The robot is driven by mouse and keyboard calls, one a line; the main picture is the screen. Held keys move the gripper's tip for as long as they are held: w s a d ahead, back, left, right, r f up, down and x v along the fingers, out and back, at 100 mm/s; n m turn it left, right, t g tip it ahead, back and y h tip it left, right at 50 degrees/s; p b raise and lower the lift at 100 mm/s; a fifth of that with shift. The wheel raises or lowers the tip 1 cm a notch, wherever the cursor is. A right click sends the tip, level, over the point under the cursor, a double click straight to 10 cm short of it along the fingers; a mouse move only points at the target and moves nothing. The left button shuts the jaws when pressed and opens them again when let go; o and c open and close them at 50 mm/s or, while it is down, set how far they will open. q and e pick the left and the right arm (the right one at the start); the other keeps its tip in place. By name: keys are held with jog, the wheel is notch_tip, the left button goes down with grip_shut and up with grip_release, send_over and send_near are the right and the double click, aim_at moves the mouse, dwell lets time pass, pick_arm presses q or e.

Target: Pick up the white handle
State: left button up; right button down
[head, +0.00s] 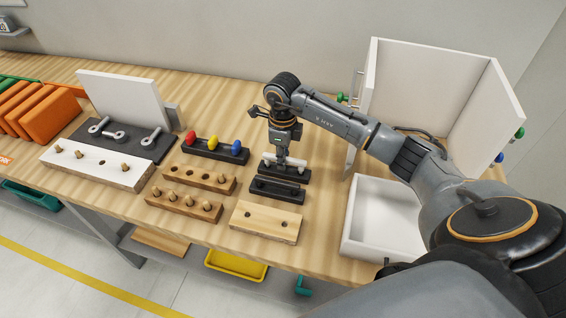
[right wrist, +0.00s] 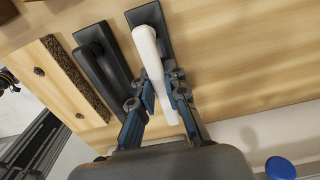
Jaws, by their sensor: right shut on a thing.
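The white handle (head: 267,158) is at its black holder (head: 302,174), in the middle right of the head view. In the right wrist view the white handle (right wrist: 148,47) runs lengthwise between my fingers, its far end over the black holder (right wrist: 163,35). My right gripper (head: 283,161) reaches down from above and is shut on the handle's middle; its blue-grey fingers (right wrist: 160,92) lie on both sides of it. I cannot tell whether the handle still touches the holder. My left gripper is not in view.
A black handle on its own holder (head: 276,190) lies close in front. A drilled wooden block (head: 266,222) is nearer the table edge. An open white drawer box (head: 355,248) and a white cabinet (head: 430,85) stand to the right. Peg racks (head: 190,204) lie to the left.

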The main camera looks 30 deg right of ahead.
jog(key=s+a+r+b, duration=0.3)
jog(key=a+r+b, duration=0.1)
jog(key=a+r, duration=0.7)
jog(key=shift+s+a+r, duration=0.15)
jog(key=shift+a+r, duration=0.15)
jog(key=shift+a, duration=1.05)
